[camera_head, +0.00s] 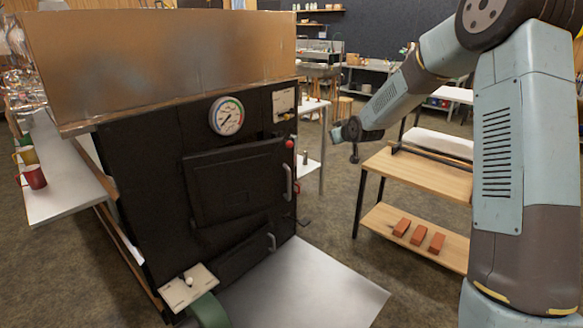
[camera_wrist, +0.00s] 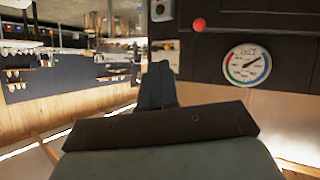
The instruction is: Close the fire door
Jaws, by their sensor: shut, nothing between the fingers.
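The fire door (camera_head: 238,184) is the larger black panel on the dark evaporator front in the head view, with a pale upright handle (camera_head: 288,184) at its right edge. It looks nearly flush, but I cannot tell whether it is fully closed. That view is upside down and shows the gauge (camera_wrist: 248,65) and red knob (camera_wrist: 199,25); the door handle does not show there.
A smaller lower door (camera_head: 245,262) has its own handle. A pale control plate (camera_head: 188,290) with a knob stands at the front. The wooden table (camera_head: 425,172) is at right, with red bricks (camera_head: 419,236) on its lower shelf. Metal floor sheet (camera_head: 305,290) is clear.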

